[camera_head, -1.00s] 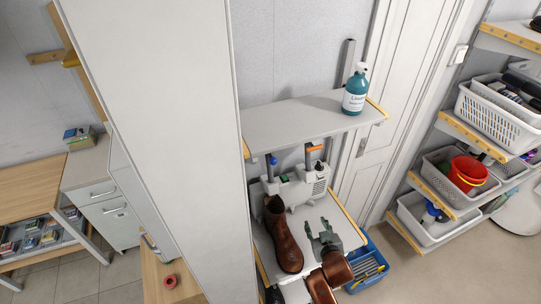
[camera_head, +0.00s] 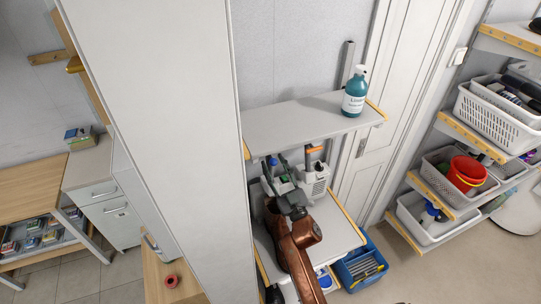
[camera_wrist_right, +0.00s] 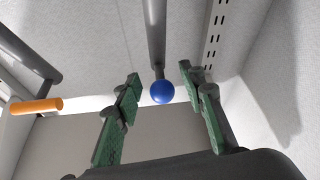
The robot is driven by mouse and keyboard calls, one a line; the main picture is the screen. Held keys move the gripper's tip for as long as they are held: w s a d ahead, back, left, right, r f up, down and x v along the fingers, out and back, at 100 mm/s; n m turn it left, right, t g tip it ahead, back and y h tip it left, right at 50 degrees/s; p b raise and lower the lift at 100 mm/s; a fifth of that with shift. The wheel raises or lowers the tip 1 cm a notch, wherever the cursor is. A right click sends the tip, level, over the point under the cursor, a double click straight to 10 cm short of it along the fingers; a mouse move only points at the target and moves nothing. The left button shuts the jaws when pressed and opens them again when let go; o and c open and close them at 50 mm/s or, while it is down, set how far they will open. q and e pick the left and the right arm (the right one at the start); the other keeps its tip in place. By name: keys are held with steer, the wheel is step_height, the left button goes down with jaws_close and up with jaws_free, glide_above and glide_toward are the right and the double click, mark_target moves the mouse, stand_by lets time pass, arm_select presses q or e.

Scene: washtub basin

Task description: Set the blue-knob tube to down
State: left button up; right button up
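The blue knob (camera_wrist_right: 162,92) is a round ball at the end of a grey tube (camera_wrist_right: 156,35) in the right wrist view. My right gripper (camera_wrist_right: 161,76) is open, with one green-padded finger on each side of the knob. I see a gap on both sides and no contact; the depth between fingertips and knob is unclear. In the head view my right gripper (camera_head: 281,168) is at the device and partly covers it. My left gripper is not in view.
An orange knob (camera_wrist_right: 36,106) on another grey tube is to the left in the wrist view. An upper shelf (camera_head: 300,121) with a blue bottle (camera_head: 354,95) hangs above the device. A tall white panel (camera_head: 160,130) stands to the left. A blue crate (camera_head: 362,266) is below right.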

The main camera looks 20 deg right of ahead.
mark_target(270, 157)
steer(key=shift+p+x, duration=0.3)
steer(key=shift+x, duration=1.45)
steer(key=shift+c, duration=0.7)
jaws_close()
